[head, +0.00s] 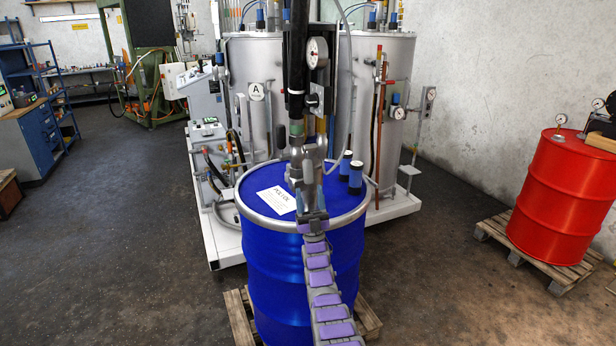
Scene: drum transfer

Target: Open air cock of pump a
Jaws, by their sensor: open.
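A blue drum (270,262) stands in the middle with a white label (276,200) on its lid. A pump with a black upright body (294,62) rises from the drum lid. A round gauge (317,52) and small fittings (315,98) sit on its right side. I cannot clearly pick out the air cock among these fittings. My gripper (307,185) is open at the end of my purple-padded arm, in front of the pump's lower part and over the lid. It overlaps the pump in this view, so I cannot tell whether they touch. It holds nothing that I can see.
Silver tanks (242,75), one with an "A" sign (257,91), stand behind with pipes and hoses. A red drum (560,195) stands on a pallet (493,228) at right. Floor is free at left and right.

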